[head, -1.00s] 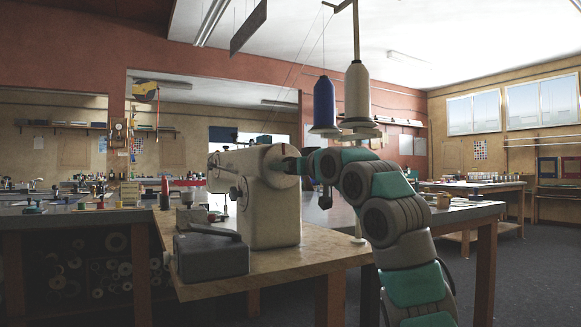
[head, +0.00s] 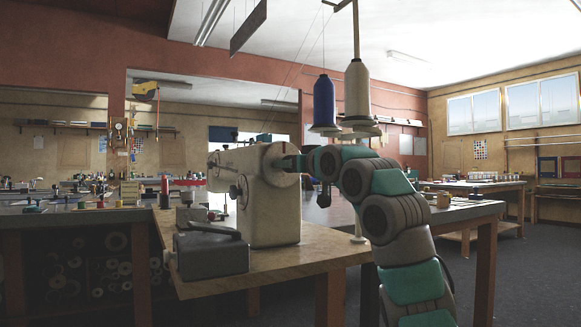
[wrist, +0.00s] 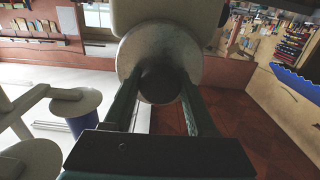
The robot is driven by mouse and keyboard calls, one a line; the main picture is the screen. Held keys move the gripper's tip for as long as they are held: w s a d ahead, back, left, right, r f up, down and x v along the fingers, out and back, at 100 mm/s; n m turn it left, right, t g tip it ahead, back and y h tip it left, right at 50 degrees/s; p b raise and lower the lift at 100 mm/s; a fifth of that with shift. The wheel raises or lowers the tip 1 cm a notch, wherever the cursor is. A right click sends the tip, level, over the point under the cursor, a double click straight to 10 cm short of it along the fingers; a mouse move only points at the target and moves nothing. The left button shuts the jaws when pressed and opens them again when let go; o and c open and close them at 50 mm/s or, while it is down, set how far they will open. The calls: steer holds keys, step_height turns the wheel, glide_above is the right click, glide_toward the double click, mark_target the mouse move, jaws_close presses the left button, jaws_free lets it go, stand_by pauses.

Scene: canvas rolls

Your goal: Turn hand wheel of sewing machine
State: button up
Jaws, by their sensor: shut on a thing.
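The cream sewing machine (head: 270,205) stands on a wooden tabletop (head: 290,262) in the head view. Its hand wheel is a pale metal disc (wrist: 133,52) with a dark round hub (wrist: 160,84) in the wrist view. My gripper (wrist: 160,92) reaches the wheel from the right side of the machine. Its two fingers lie on either side of the dark hub and are shut on it. In the head view my gripper (head: 292,163) is at the wheel end of the machine, and the fingertips and contact are hard to make out.
A dark grey box (head: 210,252) sits on the tabletop in front of the machine. A blue thread cone (head: 324,103) and a cream thread cone (head: 357,92) stand above and behind my arm. Open floor (head: 505,262) lies to the right.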

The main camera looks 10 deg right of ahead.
steer(key=m+b, duration=0.3)
steer(key=shift+a+f, duration=0.15)
steer(key=shift+f, duration=0.1)
steer(key=shift+r+m, duration=0.15)
steer(key=shift+m, duration=0.45)
steer(key=shift+m+b, duration=0.3)
steer(key=shift+m, duration=0.1)
steer(key=shift+d+m, duration=0.2)
steer(key=shift+m, duration=0.6)
steer(key=shift+a, duration=0.25)
steer(key=shift+d+m, duration=0.1)
steer(key=shift+m, duration=0.2)
steer(key=shift+m, duration=0.7)
